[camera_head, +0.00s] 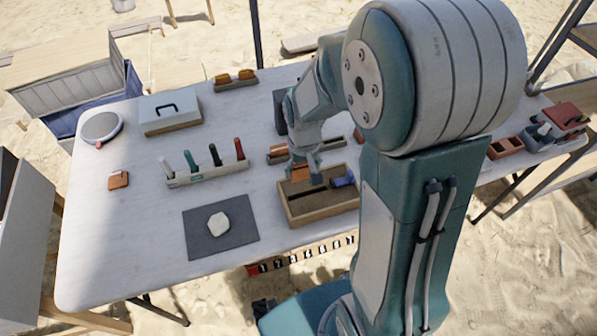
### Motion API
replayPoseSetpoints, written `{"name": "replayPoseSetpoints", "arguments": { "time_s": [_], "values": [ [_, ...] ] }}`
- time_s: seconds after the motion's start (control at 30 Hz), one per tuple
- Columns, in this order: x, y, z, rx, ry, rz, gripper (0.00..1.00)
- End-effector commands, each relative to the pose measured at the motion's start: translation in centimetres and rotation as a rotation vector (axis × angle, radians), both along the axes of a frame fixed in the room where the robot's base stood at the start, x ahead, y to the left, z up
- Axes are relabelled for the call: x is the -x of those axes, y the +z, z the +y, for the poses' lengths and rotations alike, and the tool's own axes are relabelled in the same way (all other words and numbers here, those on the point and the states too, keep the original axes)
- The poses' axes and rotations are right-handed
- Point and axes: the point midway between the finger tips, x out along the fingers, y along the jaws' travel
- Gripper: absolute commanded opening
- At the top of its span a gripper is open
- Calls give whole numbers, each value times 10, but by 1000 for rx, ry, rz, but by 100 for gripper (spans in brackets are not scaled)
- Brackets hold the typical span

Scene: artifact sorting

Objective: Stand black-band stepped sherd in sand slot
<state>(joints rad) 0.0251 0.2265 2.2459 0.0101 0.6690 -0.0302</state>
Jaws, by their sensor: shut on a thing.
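My gripper (315,175) points down over the wooden sand tray (322,215) and is shut on an orange sherd (299,173). The sherd is at the tray's back left part, partly hidden by the gripper. I cannot make out a black band or a stepped edge on it at this size. Whether its lower edge touches the sand or stands in a slot cannot be told. A blue piece (344,180) lies in the right part of the tray.
A rack with several upright tools (208,175) stands left of the tray. A white stone lies on a dark mat (194,235) at the front. Small wooden holders with orange pieces (277,150) sit just behind the tray. The left tabletop (105,240) is mostly free.

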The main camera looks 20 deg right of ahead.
Motion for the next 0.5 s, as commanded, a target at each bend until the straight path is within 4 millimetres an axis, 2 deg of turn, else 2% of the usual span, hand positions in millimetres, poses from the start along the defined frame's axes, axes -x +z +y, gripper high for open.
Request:
{"name": "replayPoseSetpoints", "arguments": {
  "time_s": [0.27,0.5],
  "values": [
    [0,-4,10,10,3,0,37],
    [0,-23,8,9,3,3,37]
  ]
}}
